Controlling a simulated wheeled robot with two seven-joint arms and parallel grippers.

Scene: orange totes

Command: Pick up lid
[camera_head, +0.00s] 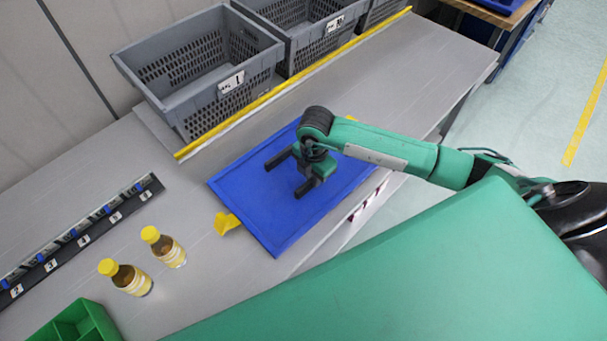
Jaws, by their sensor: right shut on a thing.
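The blue lid (291,220), a flat rectangular panel with a raised rim, lies on the grey table at its front edge. My right gripper (286,177) is over the middle of the lid, its arm reaching in from the right. My left gripper is not in view.
Grey perforated crates (199,82) stand along the back behind a yellow strip (290,85). Two yellow-capped bottles (131,279) and a yellow piece (227,223) are left of the lid. A green divided box (75,324) is at lower left. The table right of the crates is clear.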

